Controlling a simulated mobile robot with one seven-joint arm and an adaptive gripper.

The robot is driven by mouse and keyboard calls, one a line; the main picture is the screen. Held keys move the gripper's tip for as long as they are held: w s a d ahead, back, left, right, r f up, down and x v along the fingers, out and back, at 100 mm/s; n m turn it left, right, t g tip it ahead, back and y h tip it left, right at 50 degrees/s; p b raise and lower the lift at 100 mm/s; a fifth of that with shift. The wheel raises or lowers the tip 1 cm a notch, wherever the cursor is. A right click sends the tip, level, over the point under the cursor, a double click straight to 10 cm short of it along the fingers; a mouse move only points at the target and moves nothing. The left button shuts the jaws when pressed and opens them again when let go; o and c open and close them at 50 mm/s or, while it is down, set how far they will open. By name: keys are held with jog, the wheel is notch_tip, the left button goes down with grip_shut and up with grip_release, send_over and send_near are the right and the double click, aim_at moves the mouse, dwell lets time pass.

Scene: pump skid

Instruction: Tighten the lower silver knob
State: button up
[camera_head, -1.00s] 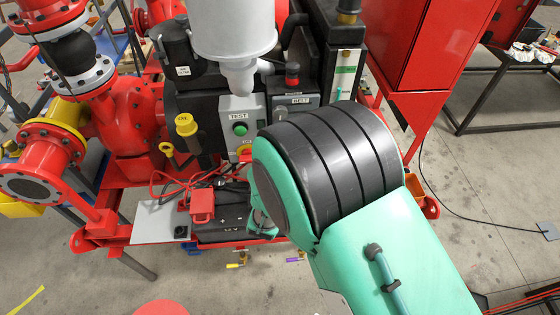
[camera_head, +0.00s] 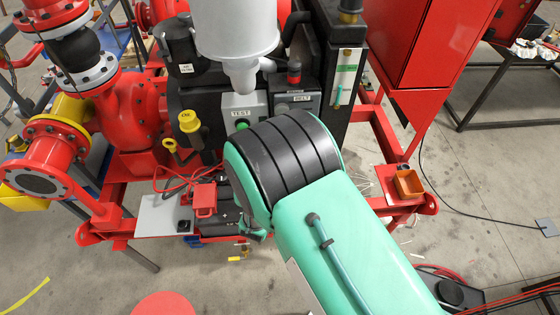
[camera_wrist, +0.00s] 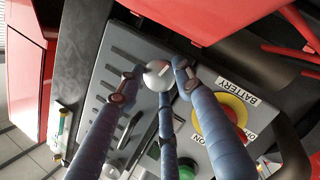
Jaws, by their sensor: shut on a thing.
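In the wrist view a round silver knob (camera_wrist: 157,74) with a pale mark on its face sits by a grey louvred cover. My gripper (camera_wrist: 160,82) has its blue-sleeved fingers closed around this knob, one at its left, one at its right and one below it in the picture. In the head view my arm hides the gripper and the knob.
A red switch on a yellow plate (camera_wrist: 235,112) marked BATTERY is close right of the fingers. In the head view are the TEST box (camera_head: 240,108), the BELT panel (camera_head: 302,99), a red cabinet (camera_head: 425,40) and an orange tray (camera_head: 408,184).

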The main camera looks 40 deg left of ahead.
jog(key=shift+a+r, duration=0.15)
jog(key=shift+a, duration=0.1)
jog(key=o, duration=0.9)
jog(key=shift+c, duration=0.2)
jog(key=shift+d, duration=0.1)
jog(key=shift+s, duration=0.1)
jog(key=v, duration=1.1)
jog(key=shift+s+d, duration=0.2)
jog(key=shift+s, duration=0.15)
jog(key=shift+o, duration=0.4)
